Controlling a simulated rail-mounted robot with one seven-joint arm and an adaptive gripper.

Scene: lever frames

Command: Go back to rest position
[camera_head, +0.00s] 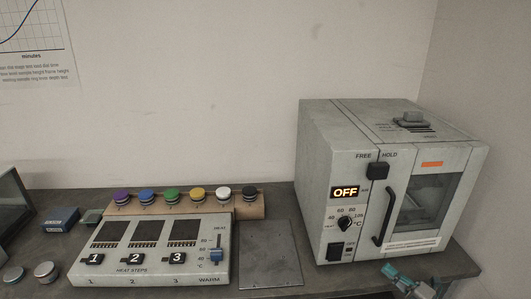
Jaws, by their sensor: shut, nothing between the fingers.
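My gripper (391,270) shows small at the bottom right, with teal and dark grey parts, just below the front of the grey oven (325,190). It is shut and empty. It appears apart from the oven's black door handle (384,216). The rest of my arm is out of the frame. The oven display (345,192) reads OFF, and its door is closed.
A heat-step panel (150,272) with three numbered switches and a blue slider (216,257) stands left of the oven. A wooden rack (246,207) with several coloured caps is behind it. A bare metal plate (270,252) lies between panel and oven.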

